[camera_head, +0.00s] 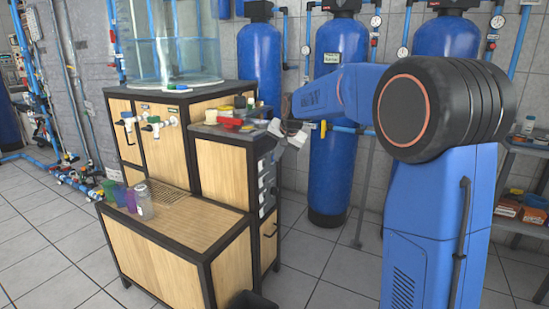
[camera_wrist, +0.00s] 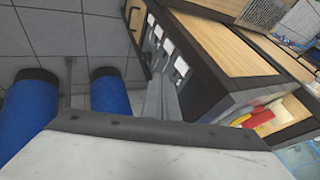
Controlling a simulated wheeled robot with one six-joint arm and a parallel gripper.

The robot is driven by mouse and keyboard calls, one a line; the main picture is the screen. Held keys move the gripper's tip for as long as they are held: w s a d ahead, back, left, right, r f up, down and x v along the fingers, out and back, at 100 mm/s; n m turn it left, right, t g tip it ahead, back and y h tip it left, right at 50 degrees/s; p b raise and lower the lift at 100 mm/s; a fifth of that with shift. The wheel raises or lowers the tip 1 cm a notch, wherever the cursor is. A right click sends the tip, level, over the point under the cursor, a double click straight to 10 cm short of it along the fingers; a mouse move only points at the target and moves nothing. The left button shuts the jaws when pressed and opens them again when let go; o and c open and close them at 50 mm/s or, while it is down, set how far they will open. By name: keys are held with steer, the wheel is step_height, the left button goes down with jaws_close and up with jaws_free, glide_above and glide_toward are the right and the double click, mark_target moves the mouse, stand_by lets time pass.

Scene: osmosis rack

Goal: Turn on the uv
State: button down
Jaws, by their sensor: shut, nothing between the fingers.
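A column of several light switch plates is set in the narrow dark side of the wooden cabinet; it shows in the head view (camera_head: 266,186) and in the wrist view (camera_wrist: 168,47). I cannot read any label, so I cannot tell which one is for the uv. My gripper (camera_head: 283,134) is beside the top corner of the cabinet, above the switch plates in the head view. In the wrist view its grey fingers (camera_wrist: 164,98) are together and empty, pointing toward the lowest-pictured plate. I cannot tell whether they touch it.
The cabinet (camera_head: 222,172) carries a red and yellow clutter of small items (camera_head: 230,123) on its upper top. Cups and a jar (camera_head: 144,200) stand on its lower top. Blue tanks (camera_head: 339,150) stand behind.

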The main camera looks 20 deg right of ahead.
mark_target(260, 165)
steer(key=w+a+f, duration=0.3)
steer(key=w+f, duration=0.4)
steer(key=shift+w+a+f, duration=0.2)
steer(key=shift+w, duration=0.05)
stand_by(0.3)
steer(key=shift+w+a+f, duration=0.1)
steer(key=shift+w+a, duration=0.05)
steer(key=shift+r, duration=0.85)
